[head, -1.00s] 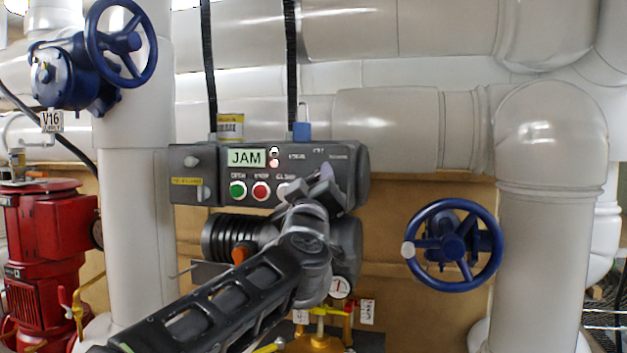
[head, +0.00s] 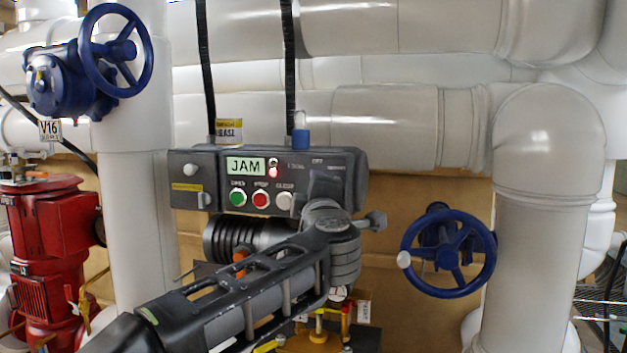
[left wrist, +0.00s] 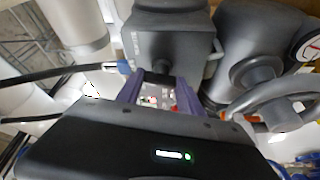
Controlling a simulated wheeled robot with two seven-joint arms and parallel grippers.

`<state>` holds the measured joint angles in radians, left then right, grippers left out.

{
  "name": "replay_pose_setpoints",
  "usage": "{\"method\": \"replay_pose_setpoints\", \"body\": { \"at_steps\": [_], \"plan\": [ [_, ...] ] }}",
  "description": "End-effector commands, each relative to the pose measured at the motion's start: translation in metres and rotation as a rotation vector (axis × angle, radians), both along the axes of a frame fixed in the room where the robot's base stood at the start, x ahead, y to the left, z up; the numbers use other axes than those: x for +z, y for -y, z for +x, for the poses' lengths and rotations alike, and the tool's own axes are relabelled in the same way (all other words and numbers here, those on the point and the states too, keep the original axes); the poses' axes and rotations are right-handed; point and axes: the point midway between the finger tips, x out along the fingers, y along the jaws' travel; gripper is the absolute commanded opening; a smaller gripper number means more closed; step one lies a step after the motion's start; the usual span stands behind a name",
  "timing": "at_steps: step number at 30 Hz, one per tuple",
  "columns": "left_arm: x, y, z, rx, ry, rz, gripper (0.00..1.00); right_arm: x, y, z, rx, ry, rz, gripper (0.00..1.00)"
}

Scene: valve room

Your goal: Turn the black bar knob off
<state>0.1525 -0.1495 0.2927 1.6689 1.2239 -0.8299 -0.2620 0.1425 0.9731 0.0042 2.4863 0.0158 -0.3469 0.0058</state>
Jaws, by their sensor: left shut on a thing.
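The dark grey control box (head: 262,155) hangs in the middle of the head view. Its green display reads JAM, with lamps beside it, one lit red. My left gripper (head: 324,186) is at the right part of the box face, under the small position labels, where OFF stands at the top. It is shut on what I take to be the black bar knob, which my gripper and wrist hide in the head view. In the left wrist view the purple fingers of my left gripper (left wrist: 157,88) reach to the box. The knob's angle cannot be read.
Green, red and pale push buttons (head: 261,199) sit just left of my gripper. A blue handwheel (head: 447,253) stands right of my wrist, another (head: 115,50) at upper left. A red pump (head: 45,250) is at left. Large white pipes run behind and at right.

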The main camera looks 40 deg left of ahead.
Motion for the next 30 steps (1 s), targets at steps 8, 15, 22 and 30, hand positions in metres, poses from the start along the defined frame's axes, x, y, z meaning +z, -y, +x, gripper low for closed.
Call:
{"method": "replay_pose_setpoints", "body": {
  "at_steps": [8,15,22,30],
  "plan": [
    [0.002,0.0,0.0,0.0,0.056,-0.165,0.03,0.016,0.002,0.0,0.0,-0.007,-0.004,0.36],
    [0.001,0.0,0.0,0.001,0.076,-0.223,0.03,0.019,0.003,-0.001,0.0,-0.008,-0.005,0.36],
    [0.0,0.0,0.0,0.002,0.079,-0.23,0.03,0.019,0.003,0.0,0.0,-0.009,-0.006,0.36],
    [0.0,0.0,0.0,0.001,0.079,-0.23,0.51,0.019,0.003,0.0,0.0,-0.009,-0.006,0.36]
  ]
}}
